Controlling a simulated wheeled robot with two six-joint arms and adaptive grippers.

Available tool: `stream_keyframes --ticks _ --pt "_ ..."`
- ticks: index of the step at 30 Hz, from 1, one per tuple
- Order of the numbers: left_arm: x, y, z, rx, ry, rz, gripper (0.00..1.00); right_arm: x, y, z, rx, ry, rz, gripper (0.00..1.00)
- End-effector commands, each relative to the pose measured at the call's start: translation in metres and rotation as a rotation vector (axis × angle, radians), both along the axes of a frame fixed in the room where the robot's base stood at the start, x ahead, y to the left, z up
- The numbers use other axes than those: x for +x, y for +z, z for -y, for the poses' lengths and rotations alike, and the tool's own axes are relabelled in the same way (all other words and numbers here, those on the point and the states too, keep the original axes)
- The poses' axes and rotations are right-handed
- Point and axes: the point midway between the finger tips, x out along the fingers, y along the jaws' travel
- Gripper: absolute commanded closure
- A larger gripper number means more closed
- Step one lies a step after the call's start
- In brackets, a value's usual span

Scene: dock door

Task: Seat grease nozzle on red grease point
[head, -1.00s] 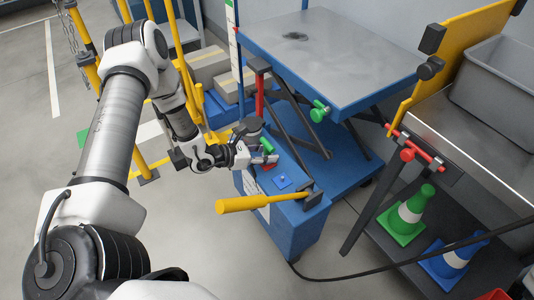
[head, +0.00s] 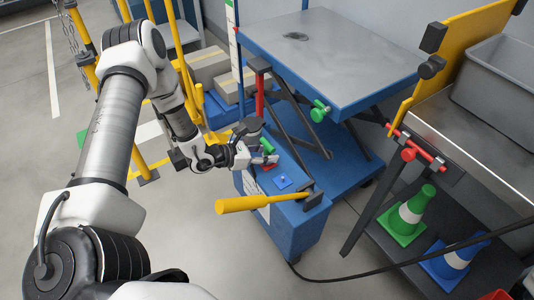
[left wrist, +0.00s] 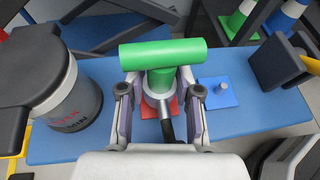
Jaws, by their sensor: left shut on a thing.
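The grease nozzle, with a green T-shaped handle (left wrist: 163,54) and a grey metal collar, stands between the fingers of my left gripper (left wrist: 161,98), which is shut on it. In the head view the nozzle's green handle (head: 267,146) shows at my left gripper (head: 262,159). The red grease point's square plate (left wrist: 147,109) lies directly under the nozzle on the blue lift base. The nozzle and fingers hide the fitting at its middle, so I cannot tell whether the nozzle touches it. My right gripper is in neither view.
A blue plate with a grey stub (left wrist: 221,91) lies right of the red one. A grey and black cylinder (left wrist: 70,100) stands close left. A yellow-handled lever (head: 240,203) sticks out at the front. The lift's raised table (head: 330,60) is behind.

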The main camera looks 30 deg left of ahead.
Motion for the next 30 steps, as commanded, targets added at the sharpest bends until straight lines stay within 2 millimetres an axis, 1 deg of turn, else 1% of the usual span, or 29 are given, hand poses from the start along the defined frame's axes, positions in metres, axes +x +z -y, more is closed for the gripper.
stream_keyframes --ticks 17,18,19,27,30 --pt "0.000 -0.013 0.000 0.000 0.000 0.000 1.00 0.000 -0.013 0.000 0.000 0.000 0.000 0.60" --pt "0.000 -0.012 0.000 0.000 0.000 0.000 0.63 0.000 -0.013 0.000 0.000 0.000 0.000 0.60" --pt "0.000 -0.012 0.000 0.000 0.000 0.000 0.56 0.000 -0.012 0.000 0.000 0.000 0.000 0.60" --pt "0.000 -0.012 0.000 0.000 0.000 0.000 0.56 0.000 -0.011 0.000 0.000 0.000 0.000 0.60" --pt "-0.004 -0.008 -0.003 -0.001 0.002 -0.002 0.56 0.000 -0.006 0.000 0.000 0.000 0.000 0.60"
